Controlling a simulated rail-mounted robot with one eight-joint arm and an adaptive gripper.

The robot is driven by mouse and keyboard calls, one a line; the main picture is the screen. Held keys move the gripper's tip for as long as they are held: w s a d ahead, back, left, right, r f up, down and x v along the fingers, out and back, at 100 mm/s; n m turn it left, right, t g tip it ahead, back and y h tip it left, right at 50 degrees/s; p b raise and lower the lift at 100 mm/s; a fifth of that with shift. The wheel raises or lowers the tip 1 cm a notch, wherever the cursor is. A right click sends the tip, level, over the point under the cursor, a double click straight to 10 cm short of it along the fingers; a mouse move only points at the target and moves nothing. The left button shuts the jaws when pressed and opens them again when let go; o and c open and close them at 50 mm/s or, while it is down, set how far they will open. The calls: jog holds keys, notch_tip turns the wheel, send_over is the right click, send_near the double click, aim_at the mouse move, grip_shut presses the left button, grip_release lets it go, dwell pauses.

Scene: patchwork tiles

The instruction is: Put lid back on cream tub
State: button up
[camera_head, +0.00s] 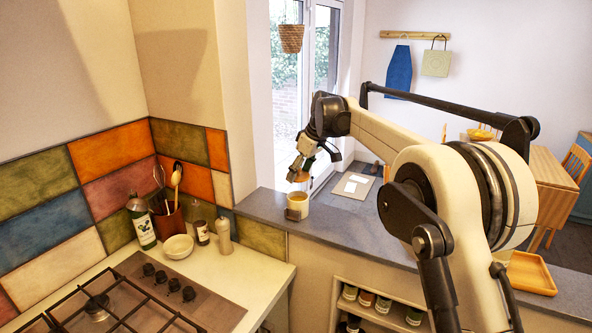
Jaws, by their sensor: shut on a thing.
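The cream tub (300,200) stands upright on the grey ledge, near its left end, with a small dark brown thing (292,214) in front of its lower part. My gripper (299,176) is just above the tub, pointing down, and is shut on a small orange-brown thing, which looks like the lid (297,177). A narrow gap seems to show between the held lid and the tub's rim. The fingertips are small here, and their exact grip on the lid is hard to make out.
A wooden tray (531,273) sits at the right of the ledge (345,228). A grey board with white cards (354,184) lies behind the ledge. A bottle (141,222), white bowl (178,246), utensil pot (170,224) and hob (105,305) are on the lower left counter.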

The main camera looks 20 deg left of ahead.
jog(key=shift+f+b, duration=1.55)
jog(key=shift+f, duration=1.5)
jog(key=shift+f+b, duration=0.2)
jog(key=shift+b, duration=0.2)
dwell(0.4)
jog(key=o, duration=1.1)
jog(key=shift+o, duration=0.4)
jog(key=o, duration=0.4)
jog(key=shift+r, duration=0.15)
